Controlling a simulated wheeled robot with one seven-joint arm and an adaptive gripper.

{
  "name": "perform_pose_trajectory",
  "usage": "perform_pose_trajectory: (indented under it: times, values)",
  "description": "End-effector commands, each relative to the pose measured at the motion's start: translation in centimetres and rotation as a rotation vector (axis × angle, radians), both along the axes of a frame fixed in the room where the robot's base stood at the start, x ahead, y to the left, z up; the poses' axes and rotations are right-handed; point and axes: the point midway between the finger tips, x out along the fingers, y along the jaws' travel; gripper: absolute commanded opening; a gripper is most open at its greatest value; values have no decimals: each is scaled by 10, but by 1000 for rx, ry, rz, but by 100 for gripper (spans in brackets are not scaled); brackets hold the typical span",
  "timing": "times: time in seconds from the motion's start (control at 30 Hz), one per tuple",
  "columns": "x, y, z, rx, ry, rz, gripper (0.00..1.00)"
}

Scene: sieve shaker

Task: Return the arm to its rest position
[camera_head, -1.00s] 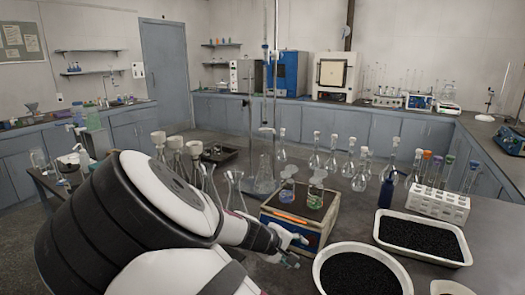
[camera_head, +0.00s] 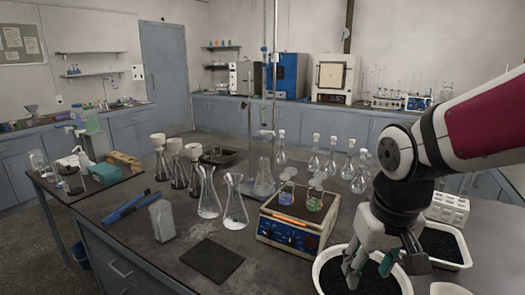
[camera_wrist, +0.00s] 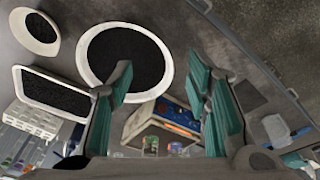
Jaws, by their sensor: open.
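My gripper (camera_head: 384,266) is at the right of the head view, pointing down over the round white bowl of black granules (camera_head: 322,258). Its fingers are apart and hold nothing. In the wrist view the open fingers (camera_wrist: 160,82) frame part of the bowl's rim (camera_wrist: 165,98) and the shaker. The shaker box (camera_head: 292,228) stands left of my gripper with two small flasks (camera_head: 314,199) on top. I cannot tell the exact height of the fingertips above the bowl.
A rectangular white tray of black granules (camera_head: 466,262) and a white tube rack (camera_head: 447,209) lie behind my arm, partly hidden. Glass flasks (camera_head: 235,205) stand left of the shaker. A dark flat pad (camera_head: 212,260) lies on the front bench, with bare bench around it.

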Motion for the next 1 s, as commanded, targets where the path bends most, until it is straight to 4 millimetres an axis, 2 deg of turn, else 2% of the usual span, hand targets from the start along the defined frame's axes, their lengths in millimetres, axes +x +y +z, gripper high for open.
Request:
perform_pose_trajectory:
  times: [0.03, 0.2, 0.4, 0.5, 0.67, 1.0]
  values:
    - [-14, -4, 11, 20, -23, -13, 45]
    - [-60, -9, 36, 54, -82, -40, 45]
    - [-106, -10, 49, 50, -144, -67, 45]
    - [-120, -10, 50, 42, -163, -78, 45]
    - [-130, -9, 50, 34, -174, -84, 45]
    - [-131, -9, 50, 33, -174, -83, 45]
